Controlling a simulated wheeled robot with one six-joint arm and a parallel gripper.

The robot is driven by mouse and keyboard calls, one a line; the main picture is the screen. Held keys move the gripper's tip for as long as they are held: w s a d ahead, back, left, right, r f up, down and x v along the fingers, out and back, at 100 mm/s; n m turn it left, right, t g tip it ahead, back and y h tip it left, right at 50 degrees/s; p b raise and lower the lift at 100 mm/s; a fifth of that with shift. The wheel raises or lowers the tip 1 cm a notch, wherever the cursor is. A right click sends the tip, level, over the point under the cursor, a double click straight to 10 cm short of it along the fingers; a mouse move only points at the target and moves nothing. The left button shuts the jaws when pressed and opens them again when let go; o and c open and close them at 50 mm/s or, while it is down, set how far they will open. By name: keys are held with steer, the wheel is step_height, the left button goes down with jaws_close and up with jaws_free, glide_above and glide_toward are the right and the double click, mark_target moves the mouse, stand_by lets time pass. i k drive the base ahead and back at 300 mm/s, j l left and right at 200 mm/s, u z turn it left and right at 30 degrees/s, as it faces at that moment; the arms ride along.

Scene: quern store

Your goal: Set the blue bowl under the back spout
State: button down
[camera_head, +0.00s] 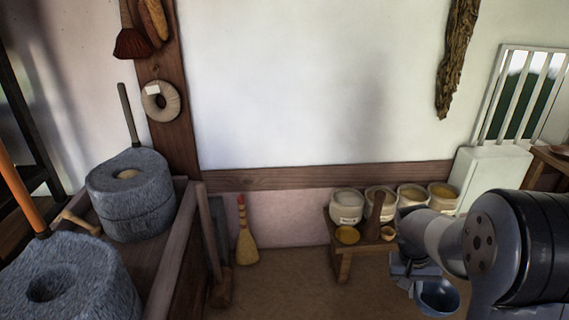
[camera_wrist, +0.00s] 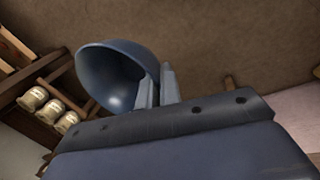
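The blue bowl (camera_head: 437,299) hangs at my gripper (camera_head: 414,276) at the lower right of the head view. In the wrist view the bowl (camera_wrist: 108,75) is tilted, with its hollow side showing. Its rim is pinched between the two fingers of my gripper (camera_wrist: 156,88). The bowl looks empty and clear of the floor. The back quern (camera_head: 127,197) and the front quern (camera_head: 65,285) stand on a wooden stand (camera_head: 172,255) at the left, far from my gripper. No spout shows in either view.
A hand broom (camera_head: 246,240) leans at the wall. The floor (camera_head: 285,285) between stand and bench is clear.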

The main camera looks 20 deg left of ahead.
mark_target(147, 261)
steer(key=i+u, duration=0.2)
steer(key=u, duration=0.2)
steer(key=i+u, duration=0.15)
steer(key=u, duration=0.25)
steer(key=i+l+u, duration=0.1)
steer(key=u, duration=0.25)
steer(key=i+l+u, duration=0.15)
steer(key=u, duration=0.25)
steer(key=i+l+u, duration=0.15)
steer(key=i+u, duration=0.2)
steer(key=u, duration=0.15)
steer(key=i+l+u, duration=0.3)
steer(key=u, duration=0.2)
steer(key=i+l+u, duration=0.25)
steer(key=l+u, duration=0.2)
steer(key=i+u, duration=0.15)
steer(key=i, duration=0.4)
steer(key=l, duration=0.1)
